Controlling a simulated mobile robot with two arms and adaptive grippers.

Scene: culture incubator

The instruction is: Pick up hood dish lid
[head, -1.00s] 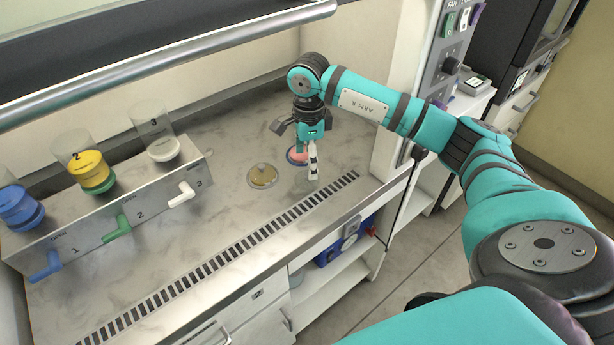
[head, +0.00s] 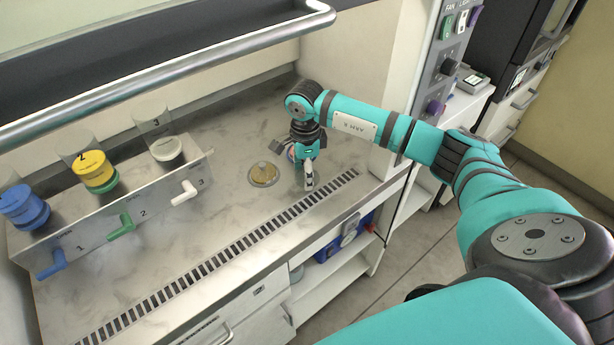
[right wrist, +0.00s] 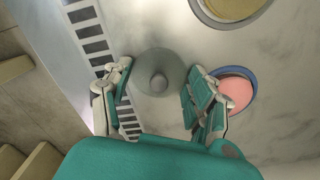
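A clear round dish lid with a small knob (right wrist: 158,83) lies on the hood's worktop in the right wrist view. My right gripper (right wrist: 156,98) is open, with its two fingers apart on either side of the lid. I cannot tell whether either finger touches it. In the head view my right gripper (head: 306,178) points down, low over the worktop, and the lid is hard to make out there. A dish with pink contents (right wrist: 236,86) sits beside the right finger in the wrist view, partly covered by it. My left gripper is not in view.
A dish with tan contents (head: 263,174) sits left of my gripper. A slotted grille (head: 230,252) runs along the worktop's front. A metal dispenser rack (head: 150,205) with three coloured levers stands at left. The sash handle bar (head: 180,68) crosses above.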

